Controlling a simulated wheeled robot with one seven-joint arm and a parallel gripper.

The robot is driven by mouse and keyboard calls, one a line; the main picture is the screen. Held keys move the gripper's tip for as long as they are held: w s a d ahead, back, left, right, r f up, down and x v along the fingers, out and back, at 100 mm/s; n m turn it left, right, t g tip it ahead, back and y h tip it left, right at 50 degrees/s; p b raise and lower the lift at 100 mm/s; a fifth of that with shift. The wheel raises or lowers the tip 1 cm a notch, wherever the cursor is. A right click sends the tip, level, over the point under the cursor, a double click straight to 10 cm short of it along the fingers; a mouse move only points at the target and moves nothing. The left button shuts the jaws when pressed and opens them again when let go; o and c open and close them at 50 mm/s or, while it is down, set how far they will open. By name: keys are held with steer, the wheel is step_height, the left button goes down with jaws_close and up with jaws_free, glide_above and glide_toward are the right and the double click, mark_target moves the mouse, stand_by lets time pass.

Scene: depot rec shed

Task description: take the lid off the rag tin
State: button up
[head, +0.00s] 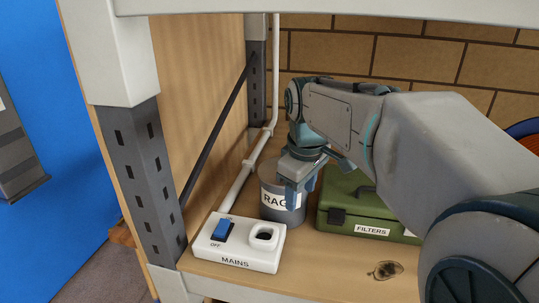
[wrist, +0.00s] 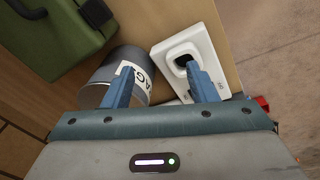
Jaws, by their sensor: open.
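The rag tin (head: 273,208) is a grey cylinder with a white label, partly readable as "RAG". It stands upright on the wooden shelf, behind the mains box. My gripper (head: 301,190) is at the tin's upper right and hides part of its top, so I cannot make out the lid clearly. In the wrist view, the open blue fingers (wrist: 160,86) have nothing between them. The left finger overlaps the tin (wrist: 122,60); the right finger overlaps the mains box. I cannot tell whether a finger touches the tin.
The white mains box (head: 248,256), with a blue switch and a dark socket, sits at the shelf's front. A green filters case (head: 337,218) stands right of the tin. A dark metal post (head: 146,185) and white pipe (head: 236,188) are at left.

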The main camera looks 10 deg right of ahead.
mark_target(267, 171)
steer(key=w+r+n+g+p, duration=0.1)
steer(key=w+r+n+p, duration=0.1)
steer(key=w+r+n, duration=0.6)
steer(key=w+r+n+g+p, duration=0.15)
steer(key=w+r+n, duration=0.35)
steer(key=w, duration=0.5)
steer(key=shift+n+t, duration=0.35)
steer(key=shift+n, duration=0.25)
steer(key=f, duration=0.3)
steer(key=f+b, duration=0.1)
steer(key=f, duration=0.5)
steer(key=shift+s+d+f+b, duration=0.1)
steer(key=shift+d+f+b, duration=0.2)
steer(key=f, duration=0.4)
steer(key=shift+s+a, duration=0.15)
steer(key=shift+s, duration=0.15)
steer(key=shift+f, duration=0.65)
steer(key=c, duration=1)
